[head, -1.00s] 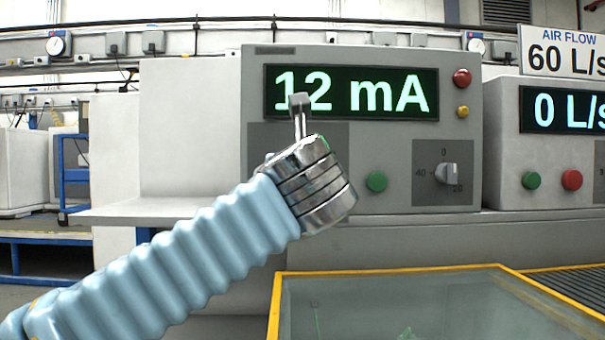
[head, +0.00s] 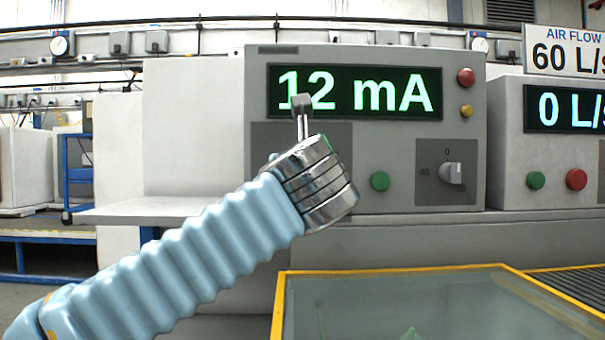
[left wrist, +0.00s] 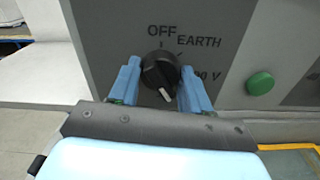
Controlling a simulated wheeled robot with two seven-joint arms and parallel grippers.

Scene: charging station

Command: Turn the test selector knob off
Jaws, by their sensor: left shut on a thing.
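The test selector knob (left wrist: 160,72) is a round black knob on the grey panel in the left wrist view. Its white pointer mark faces down and slightly right, away from the OFF label (left wrist: 162,31) above it. EARTH is printed at upper right; a label ending in "00 V" is partly hidden at right. My left gripper (left wrist: 157,82) has a blue finger on each side of the knob, shut on it. In the head view my left gripper (head: 303,105) stands in front of the panel, and its arm and wrist hide the knob. My right gripper is in neither view.
The tester's display (head: 355,92) reads 12 mA. A green button (head: 380,181) and a second, grey knob (head: 451,173) sit right of my wrist. Red (head: 466,77) and yellow (head: 466,111) lamps are upper right. A yellow-edged glass surface (head: 430,305) lies in front.

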